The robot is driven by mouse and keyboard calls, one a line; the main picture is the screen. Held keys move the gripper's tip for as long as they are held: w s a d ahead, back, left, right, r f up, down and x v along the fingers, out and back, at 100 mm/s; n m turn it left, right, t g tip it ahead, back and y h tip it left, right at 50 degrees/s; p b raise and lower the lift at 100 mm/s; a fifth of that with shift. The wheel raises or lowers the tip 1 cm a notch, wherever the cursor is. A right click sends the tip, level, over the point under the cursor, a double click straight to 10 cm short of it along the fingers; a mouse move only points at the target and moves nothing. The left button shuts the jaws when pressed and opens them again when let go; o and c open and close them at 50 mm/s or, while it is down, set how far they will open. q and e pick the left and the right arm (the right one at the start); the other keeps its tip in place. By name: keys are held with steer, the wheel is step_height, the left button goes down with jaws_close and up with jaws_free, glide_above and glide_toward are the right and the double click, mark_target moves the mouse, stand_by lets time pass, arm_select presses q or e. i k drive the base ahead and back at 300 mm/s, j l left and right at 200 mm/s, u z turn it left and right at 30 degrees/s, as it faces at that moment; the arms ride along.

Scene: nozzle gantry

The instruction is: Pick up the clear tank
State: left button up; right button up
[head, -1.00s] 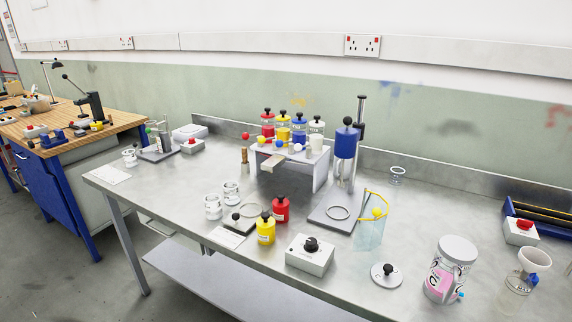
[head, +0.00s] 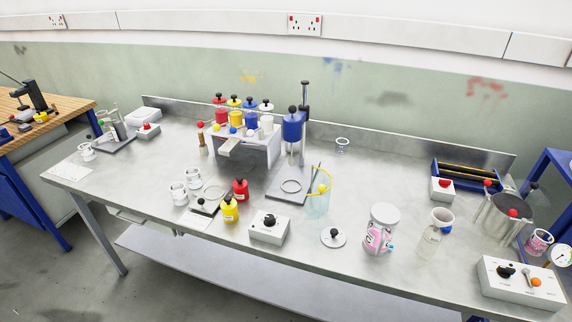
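The clear tank is most likely the pale, see-through one with a black knob (head: 266,119) at the right end of the row on the white gantry stand (head: 272,147). Beside it in the row stand a blue tank (head: 250,119), a yellow tank (head: 235,117) and a red tank (head: 220,114). Small coloured balls show along the stand's front, and a grey spout sticks out below them. The clear tank's lower part is hard to make out at this size. Neither of my grippers is in view.
A blue cylinder on a post (head: 292,127) stands right of the gantry.

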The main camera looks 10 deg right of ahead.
mark_target(384, 217)
steer(key=z, duration=0.4)
steer(key=k+z, duration=0.1)
steer(key=z, duration=0.3)
steer(key=k+z, duration=0.1)
steer(key=z, duration=0.65)
steer(key=k+j, duration=0.05)
